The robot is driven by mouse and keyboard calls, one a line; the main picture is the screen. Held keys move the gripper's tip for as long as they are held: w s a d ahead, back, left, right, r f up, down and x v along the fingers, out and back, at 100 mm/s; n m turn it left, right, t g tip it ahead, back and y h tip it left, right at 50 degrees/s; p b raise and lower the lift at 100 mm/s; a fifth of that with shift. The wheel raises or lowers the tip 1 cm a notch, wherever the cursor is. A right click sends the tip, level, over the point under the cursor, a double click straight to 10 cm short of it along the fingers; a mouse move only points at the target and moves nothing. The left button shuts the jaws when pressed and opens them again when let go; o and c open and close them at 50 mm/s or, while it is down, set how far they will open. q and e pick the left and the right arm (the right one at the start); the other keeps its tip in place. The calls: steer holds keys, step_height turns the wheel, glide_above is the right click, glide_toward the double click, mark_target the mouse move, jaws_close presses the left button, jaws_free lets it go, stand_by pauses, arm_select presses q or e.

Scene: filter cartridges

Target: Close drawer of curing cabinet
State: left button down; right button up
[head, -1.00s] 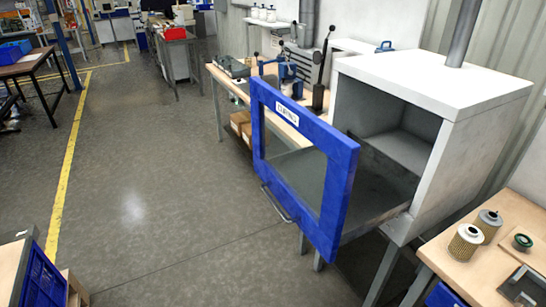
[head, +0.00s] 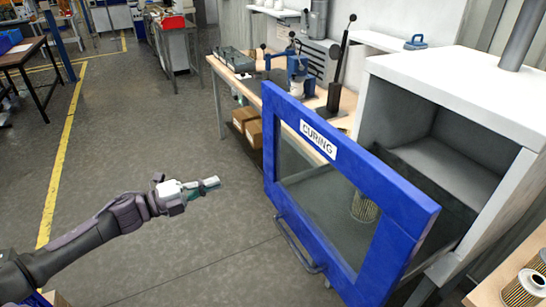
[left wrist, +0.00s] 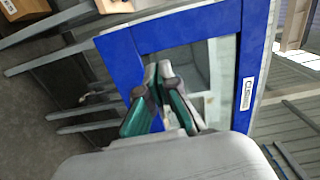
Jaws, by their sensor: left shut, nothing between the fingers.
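The curing cabinet (head: 490,75) is a white box at the right of the head view. Its drawer (head: 408,195) has a blue framed front with a window, a "CURING" label and a grey bar handle (head: 298,245) low on the front. The drawer stands pulled out from the cabinet. A filter cartridge (head: 364,207) shows through the window. My left gripper (head: 214,184) is shut and empty, left of the drawer front and apart from it. In the left wrist view its fingers (left wrist: 163,70) point towards the blue frame (left wrist: 190,28). My right gripper is not in view.
A workbench (head: 270,100) with presses and levers stands behind the drawer. Cardboard boxes (head: 248,127) sit on its lower shelf. Another filter cartridge (head: 522,290) stands on a table at the bottom right. The floor (head: 150,125) left of the drawer is clear.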

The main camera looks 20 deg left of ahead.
arm_select(q)
steer(key=d+r+m, duration=0.1)
steer(key=p, duration=0.5)
glide_toward(273, 163)
steer(key=shift+h, duration=0.3)
steer(key=x, duration=0.6)
steer(key=shift+w, duration=0.45)
steer(key=shift+w+d+f, duration=0.1)
steer(key=shift+w+d, duration=0.05)
steer(key=shift+d, duration=0.05)
steer(key=shift+w+f, duration=0.1)
steer(key=shift+d, duration=0.1)
